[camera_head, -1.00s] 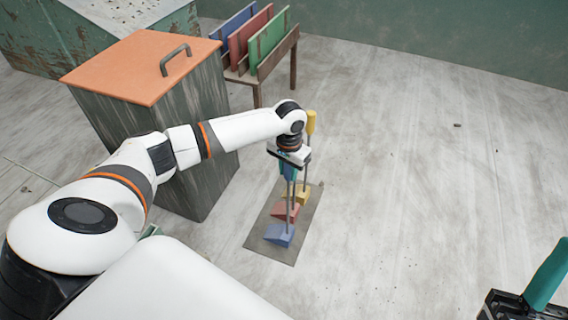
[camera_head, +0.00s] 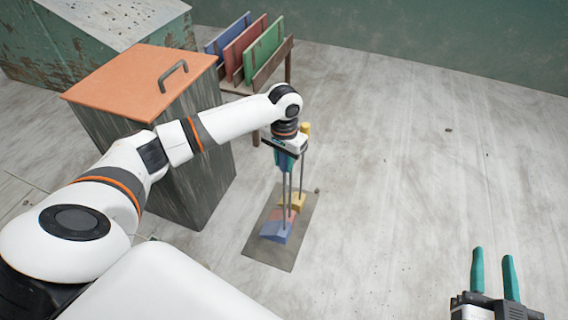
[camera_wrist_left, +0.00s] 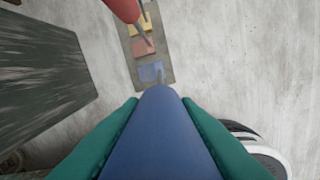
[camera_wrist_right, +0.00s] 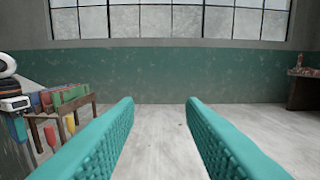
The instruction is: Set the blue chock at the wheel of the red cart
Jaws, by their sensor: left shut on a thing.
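My left gripper (camera_head: 285,164) is shut on the blue handle (camera_wrist_left: 160,135) of the blue chock (camera_head: 275,232), with the handle's rod running down to it. The chock seems slightly raised over the grey mat (camera_head: 272,256) and partly covers the red chock (camera_head: 284,215) behind it. The blue chock also shows below the handle in the left wrist view (camera_wrist_left: 151,72). My right gripper (camera_head: 495,265) is open and empty, its teal fingers apart, at the lower right. No red cart shows in any view.
The yellow chock (camera_head: 292,201) stands behind the red one on the mat. An orange-lidded bin (camera_head: 140,80) is left of the mat. Behind are a rack (camera_head: 270,72) with blue, red and green boards and a green box (camera_head: 95,35). The floor to the right is largely clear.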

